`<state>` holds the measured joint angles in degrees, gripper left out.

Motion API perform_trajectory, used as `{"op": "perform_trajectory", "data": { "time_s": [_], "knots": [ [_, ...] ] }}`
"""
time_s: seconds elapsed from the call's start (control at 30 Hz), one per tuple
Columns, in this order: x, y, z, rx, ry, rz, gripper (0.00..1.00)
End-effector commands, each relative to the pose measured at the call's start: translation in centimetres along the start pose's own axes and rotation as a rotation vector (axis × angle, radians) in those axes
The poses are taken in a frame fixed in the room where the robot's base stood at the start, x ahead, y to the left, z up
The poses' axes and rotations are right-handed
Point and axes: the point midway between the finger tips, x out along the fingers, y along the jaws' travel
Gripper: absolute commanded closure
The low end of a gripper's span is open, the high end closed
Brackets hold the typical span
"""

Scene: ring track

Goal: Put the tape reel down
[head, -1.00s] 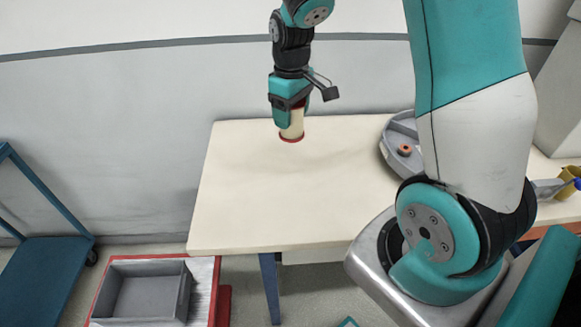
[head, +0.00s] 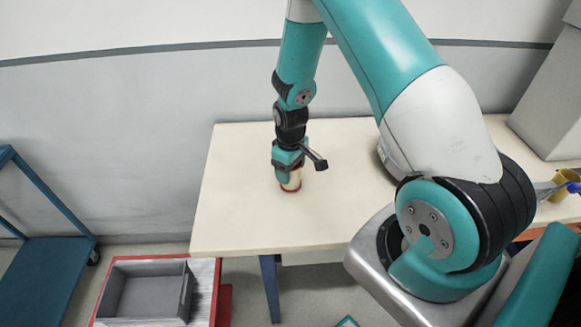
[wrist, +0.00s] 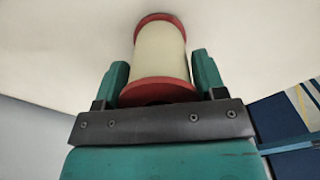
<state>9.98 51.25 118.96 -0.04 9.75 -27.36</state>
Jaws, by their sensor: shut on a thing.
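The tape reel (head: 291,182) is a cream spool with red flanges. It is upright over the left part of the cream table (head: 230,220). Its lower flange is at or very close to the tabletop; I cannot tell whether it touches. My gripper (head: 289,172) is above it, pointing down, and shut on it. In the wrist view the reel (wrist: 160,52) sits between the two teal fingers of my gripper (wrist: 163,78), its near red flange closest to the palm.
A grey bin (head: 145,292) sits on a red-edged cart at the lower left. A blue trolley (head: 45,265) stands at the far left. A yellow cup (head: 565,180) is at the table's right. The tabletop around the reel is clear.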

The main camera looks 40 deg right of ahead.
Motion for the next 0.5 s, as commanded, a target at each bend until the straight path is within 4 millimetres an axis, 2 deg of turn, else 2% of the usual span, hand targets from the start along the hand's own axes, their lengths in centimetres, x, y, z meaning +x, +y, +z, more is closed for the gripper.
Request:
{"op": "perform_trajectory", "data": {
  "time_s": [0.23, 0.27, 0.37, 0.5],
  "knots": [
    [0.36, 0.00, 0.00, 0.000, 0.000, 0.000, 0.63],
    [0.36, 0.00, 0.00, 0.000, 0.000, 0.000, 0.34],
    [0.25, 0.00, 0.00, 0.000, 0.000, 0.000, 0.11],
    [0.24, 0.00, 0.00, 0.000, 0.000, 0.000, 0.10]
  ]
}}
